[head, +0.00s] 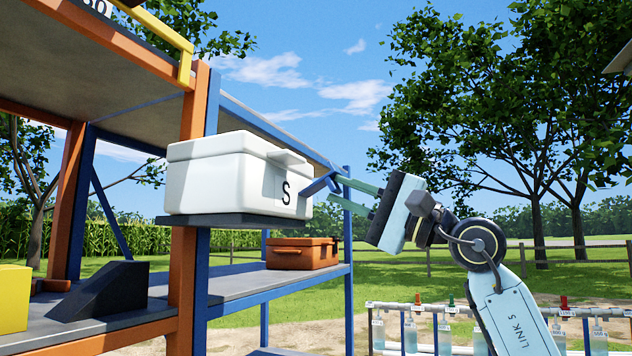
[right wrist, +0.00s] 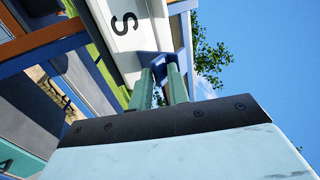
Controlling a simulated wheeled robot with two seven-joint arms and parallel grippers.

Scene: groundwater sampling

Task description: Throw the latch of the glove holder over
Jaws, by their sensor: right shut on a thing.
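The glove holder (head: 238,178) is a white lidded box marked S, mounted on the post of the shelf rack in the head view. Its white side with the S also shows at the top of the right wrist view (right wrist: 125,40). A dark blue latch (head: 316,187) sticks out at the box's right end. My right gripper (head: 334,189) reaches it from the right, its green fingers shut on the latch. In the right wrist view the fingertips (right wrist: 160,72) sit at the blue latch (right wrist: 155,59), which they partly hide. My left gripper is not in view.
The orange and blue shelf rack (head: 184,240) stands behind and beside the box. An orange case (head: 300,254) sits on its lower shelf. A dark wedge (head: 95,292) and a yellow block (head: 12,298) are at left. Hanging sample bottles (head: 445,335) line a rail at lower right.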

